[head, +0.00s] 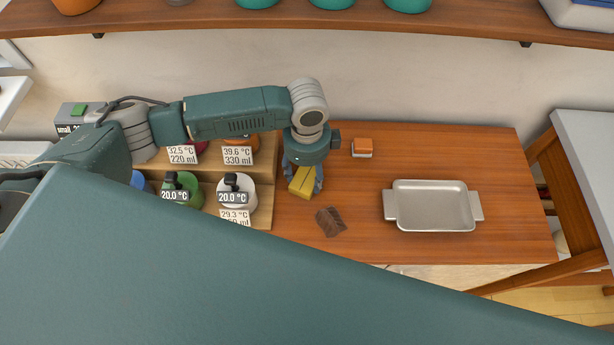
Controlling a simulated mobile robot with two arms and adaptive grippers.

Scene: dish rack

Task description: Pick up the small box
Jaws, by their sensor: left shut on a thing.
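My left gripper (304,182) points down over the wooden table, near the right end of the wooden stand. It is shut on a small yellow box (302,181), with a grey-blue finger on either side. Whether the box touches the table is hard to tell from above. Another small box-like thing, an orange and white block (362,147), sits on the table to the right of the gripper. My right gripper is not in view.
A metal tray (432,207) with two handles lies at the table's right. A dark brown piece (330,221) lies in front of the gripper. The stand (266,155) holds labelled containers, including a white one (238,192). A shelf (330,22) runs above. My teal body covers the foreground.

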